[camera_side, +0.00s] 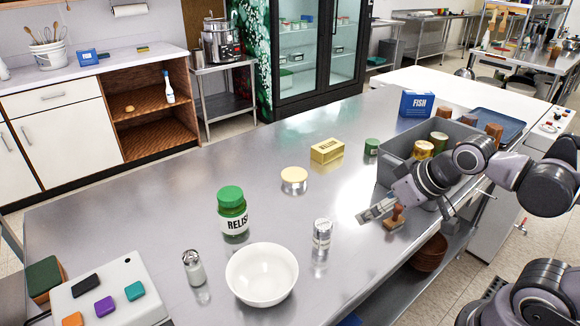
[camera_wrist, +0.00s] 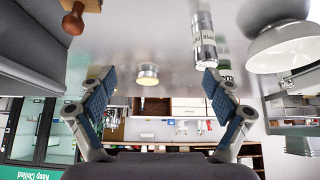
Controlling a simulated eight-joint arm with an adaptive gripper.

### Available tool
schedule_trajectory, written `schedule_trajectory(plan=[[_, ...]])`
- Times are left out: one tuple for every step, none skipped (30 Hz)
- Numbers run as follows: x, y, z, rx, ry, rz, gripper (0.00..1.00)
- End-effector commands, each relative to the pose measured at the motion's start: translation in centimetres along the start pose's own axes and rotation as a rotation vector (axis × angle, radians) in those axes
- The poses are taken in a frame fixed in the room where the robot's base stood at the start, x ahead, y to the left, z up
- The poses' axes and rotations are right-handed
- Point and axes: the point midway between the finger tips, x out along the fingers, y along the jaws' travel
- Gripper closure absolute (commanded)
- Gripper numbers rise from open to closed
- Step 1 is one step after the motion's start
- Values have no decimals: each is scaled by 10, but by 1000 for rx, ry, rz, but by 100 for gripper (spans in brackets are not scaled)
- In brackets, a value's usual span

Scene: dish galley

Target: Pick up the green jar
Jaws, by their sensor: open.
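A green jar (camera_side: 232,222) with a bright green lid and a white RELISH label stands upright on the steel counter, left of centre in the side view. In the wrist view a green and white part (camera_wrist: 225,66), apparently this jar, shows behind a silver shaker; the rest is hidden. My gripper (camera_side: 408,212) is open and empty over the right part of the counter, well to the right of the jar and apart from it. Its spread fingers also show in the wrist view (camera_wrist: 157,88), with nothing between them.
A shaker (camera_side: 322,238) and white bowl (camera_side: 262,275) stand near the jar. A wooden-handled stamp (camera_side: 397,219) is close by my gripper. A grey bin (camera_side: 400,158) of cans is behind it. A cream-topped tin (camera_side: 294,181) and yellow box (camera_side: 327,150) stand farther back.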

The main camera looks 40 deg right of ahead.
Motion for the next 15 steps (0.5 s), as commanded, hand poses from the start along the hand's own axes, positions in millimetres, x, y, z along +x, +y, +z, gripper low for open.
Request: schedule_trajectory(plan=[[0, 0, 0, 0, 0, 0, 8], [0, 0, 0, 0, 0, 0, 8], [0, 0, 0, 0, 0, 0, 8], [0, 0, 0, 0, 0, 0, 8], [0, 0, 0, 0, 0, 0, 8], [0, 0, 0, 0, 0, 0, 8], [0, 0, 0, 0, 0, 0, 8], [0, 0, 0, 0, 0, 0, 8], [0, -1, -2, -1, -1, -1, 8], [0, -2, -4, -3, -3, -3, 8], [0, -3, -6, -4, -5, -4, 8], [-1, -5, -12, -8, -9, -8, 8], [-1, -7, -16, -11, -13, -11, 8], [-1, -9, -22, -15, -18, -14, 8], [0, -14, -31, -21, -26, -19, 8]])
